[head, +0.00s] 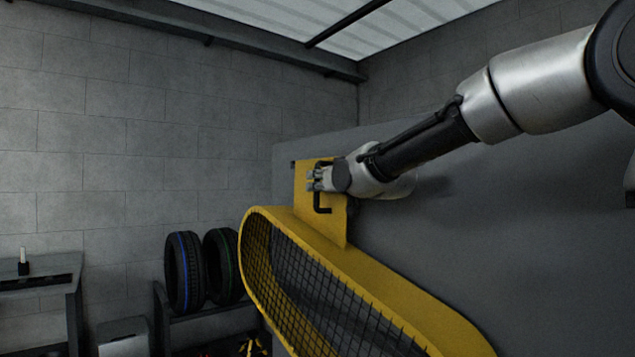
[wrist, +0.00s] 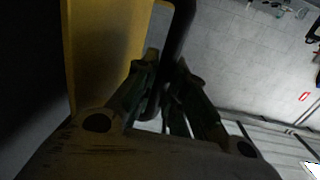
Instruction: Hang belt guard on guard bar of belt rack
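The belt guard (head: 400,305) is a long yellow frame with black mesh, slanting down to the right in the head view. A flat yellow plate (head: 333,228) rises from its upper edge and carries a black handle (head: 322,208). My gripper (head: 314,180) is at this handle. In the wrist view my gripper's fingers (wrist: 166,68) close around the black handle bar (wrist: 181,28), beside the yellow plate (wrist: 105,55). The guard's lower end is cut off by the frame. I cannot make out the guard bar for certain.
A large grey panel (head: 480,260) stands behind the guard and my arm. Two tyres with blue (head: 184,272) and green (head: 222,262) stripes stand on a low rack at the left. A workbench (head: 40,285) is at the far left. The space above the guard's left end is open.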

